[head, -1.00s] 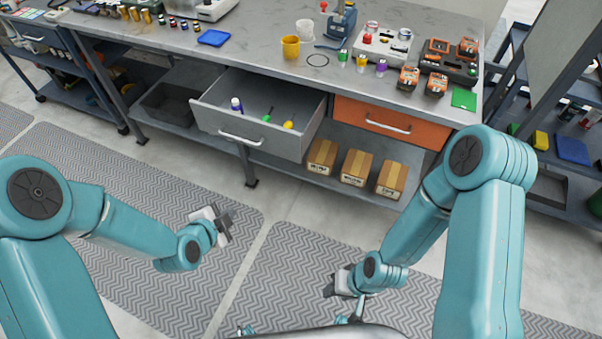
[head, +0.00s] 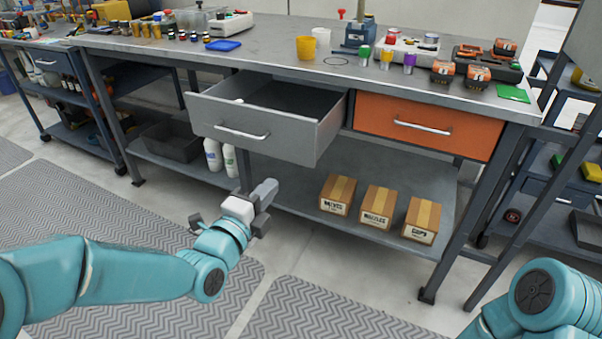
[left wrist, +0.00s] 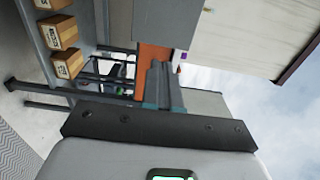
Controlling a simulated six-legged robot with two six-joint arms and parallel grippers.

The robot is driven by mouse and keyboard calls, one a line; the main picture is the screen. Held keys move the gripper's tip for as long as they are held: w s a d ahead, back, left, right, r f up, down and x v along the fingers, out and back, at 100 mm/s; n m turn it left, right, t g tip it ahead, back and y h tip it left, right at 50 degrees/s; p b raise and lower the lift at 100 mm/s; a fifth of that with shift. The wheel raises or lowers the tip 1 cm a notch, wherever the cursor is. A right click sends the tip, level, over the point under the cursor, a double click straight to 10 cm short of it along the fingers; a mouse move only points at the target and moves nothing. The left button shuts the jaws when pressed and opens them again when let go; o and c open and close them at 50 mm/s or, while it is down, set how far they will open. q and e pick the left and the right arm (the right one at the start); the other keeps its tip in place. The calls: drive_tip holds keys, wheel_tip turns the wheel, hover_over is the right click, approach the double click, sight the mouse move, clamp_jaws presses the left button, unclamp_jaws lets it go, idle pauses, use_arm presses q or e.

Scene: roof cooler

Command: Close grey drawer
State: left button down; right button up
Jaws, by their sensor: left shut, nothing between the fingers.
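The grey drawer (head: 265,138) is pulled out from under the worktop, with its front panel and bar handle (head: 242,133) facing me. Its inside is mostly in shadow; a small white tip shows just behind the front panel. My left gripper (head: 264,192) is shut and empty, appearing just below the drawer front in the head view; I see no contact with it. The left wrist view shows the shut fingers (left wrist: 160,85) with a grey panel of the drawer (left wrist: 167,22) beyond them, sideways. My right gripper is out of view; only part of that arm shows at bottom right.
The orange drawer (head: 425,125) beside it is shut. Several cardboard boxes (head: 338,194) and white bottles (head: 214,155) stand on the lower shelf (head: 290,180). Cups, tools and battery packs stand on the worktop (head: 270,42). The floor before the bench is clear.

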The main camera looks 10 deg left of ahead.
sight(305, 147)
use_arm(q)
drive_tip(key=b+x, duration=0.1)
drive_tip(key=x, duration=1.3)
drive_tip(key=shift+f, duration=0.1)
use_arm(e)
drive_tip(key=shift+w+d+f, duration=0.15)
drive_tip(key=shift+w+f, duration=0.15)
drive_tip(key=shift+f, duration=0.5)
use_arm(q)
drive_tip(key=shift+b, duration=0.3)
